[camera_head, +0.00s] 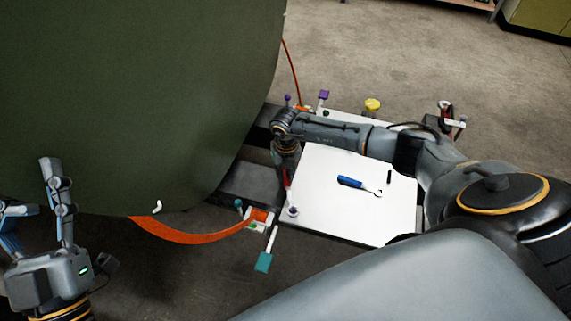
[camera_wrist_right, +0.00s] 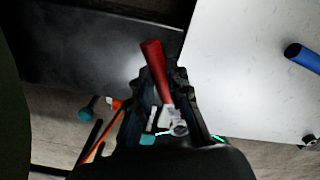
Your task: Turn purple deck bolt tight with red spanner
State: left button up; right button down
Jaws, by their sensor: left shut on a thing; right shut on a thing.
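My right gripper (camera_head: 286,160) points down over the left edge of the white board (camera_head: 345,220), shut on the red spanner (camera_wrist_right: 153,56). A little of its red shows below the gripper in the head view (camera_head: 287,180). In the right wrist view, the spanner's pale ring end (camera_wrist_right: 178,128) lies towards the bottom. A small pale purple bolt-like piece (camera_head: 292,211) is at the board's near left corner; whether the ring touches it, I cannot tell. My left gripper (camera_head: 38,205) is at the far left, away from the board; what it grips is not clear.
A blue-handled spanner (camera_head: 350,182) lies on the board. A large green fuselage skin (camera_head: 130,90) fills the upper left. An orange strap (camera_head: 195,232) runs to a clamp with a teal handle (camera_head: 264,262). Purple (camera_head: 323,95) and yellow (camera_head: 372,104) knobs stand beyond the board.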

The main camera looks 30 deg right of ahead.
pick_arm(q)
jog(key=shift+f+t+b, duration=0.4)
jog(key=shift+f+t, duration=0.1)
jog(key=shift+t, duration=0.1)
pick_arm(e)
jog(key=shift+f, duration=0.75)
jog(key=shift+w, duration=0.1)
dwell(0.5)
pick_arm(q)
jog(key=shift+s+f, duration=0.1)
pick_arm(e)
jog(key=shift+w+a+n, duration=0.1)
jog(key=shift+a+n, duration=0.3)
jog(key=shift+a, duration=0.05)
pick_arm(q)
jog(key=shift+w+d+g+p, duration=0.2)
jog(key=shift+w+g+p, duration=0.15)
jog(key=shift+g, duration=0.35)
pick_arm(e)
jog(key=shift+s+d+r+m, duration=0.1)
jog(key=shift+s+d+m, duration=0.15)
jog(key=shift+d+m, duration=0.2)
dwell(0.3)
